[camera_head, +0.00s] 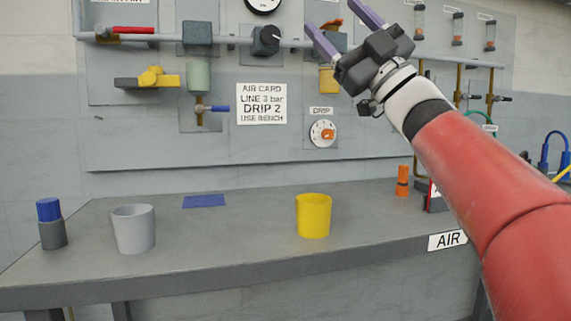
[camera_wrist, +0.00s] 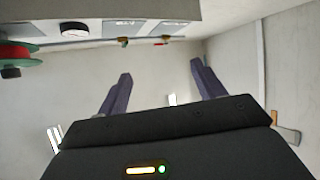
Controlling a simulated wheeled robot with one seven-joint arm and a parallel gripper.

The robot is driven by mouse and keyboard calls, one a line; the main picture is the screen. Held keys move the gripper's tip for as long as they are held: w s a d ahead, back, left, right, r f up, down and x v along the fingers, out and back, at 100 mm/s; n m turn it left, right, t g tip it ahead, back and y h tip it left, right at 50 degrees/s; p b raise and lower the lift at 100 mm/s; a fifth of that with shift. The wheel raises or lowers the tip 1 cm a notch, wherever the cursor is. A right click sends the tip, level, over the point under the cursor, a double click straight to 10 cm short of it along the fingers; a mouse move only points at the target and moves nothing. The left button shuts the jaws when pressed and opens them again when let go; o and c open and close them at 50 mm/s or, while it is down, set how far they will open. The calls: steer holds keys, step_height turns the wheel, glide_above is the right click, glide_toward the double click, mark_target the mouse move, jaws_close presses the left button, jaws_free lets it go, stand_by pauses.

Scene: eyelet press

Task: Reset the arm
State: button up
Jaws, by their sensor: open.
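My gripper (camera_head: 343,27) is raised in front of the upper part of the grey wall panel (camera_head: 240,150), above the bench, at the end of my red arm. Its two purple fingers are spread apart with nothing between them. In the wrist view the open fingers (camera_wrist: 160,90) point up toward a bare pale wall. The gripper hides part of a unit with a yellow bowl (camera_head: 328,80) on the panel.
On the bench (camera_head: 250,255) stand a grey cup (camera_head: 133,230), a yellow cup (camera_head: 313,216), a blue-capped grey cylinder (camera_head: 50,225) and an orange object (camera_head: 402,181). A blue mat (camera_head: 204,201) lies flat. A pipe with valves crosses the panel. The bench's middle is clear.

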steer(key=w+d+f+m+t+h, duration=0.25)
steer(key=f+m+t+h, duration=0.2)
steer(key=m+h, duration=0.5)
steer(key=w+d+f+m+t+h, duration=0.1)
steer(key=d+f+m+t+h, duration=0.4)
steer(key=m+h, duration=0.4)
step_height(320, 180, down, 16)
steer(key=s+d+m+g+h, duration=0.3)
steer(key=m+g+h, duration=0.2)
steer(key=h, duration=0.2)
steer(key=s+a+f+g, duration=0.1)
steer(key=s+f+g, duration=0.3)
steer(key=s+f, duration=0.3)
steer(key=s+a+f+g+y, duration=0.1)
steer(key=s+f+g, duration=0.3)
steer(key=f, duration=1)
steer(key=s+a+f+g, duration=0.1)
steer(key=s+f+g, duration=0.3)
steer(key=s+f, duration=0.5)
steer(key=shift+s+a+f, duration=0.25)
steer(key=shift+s+f, duration=0.1)
steer(key=shift+f, duration=0.45)
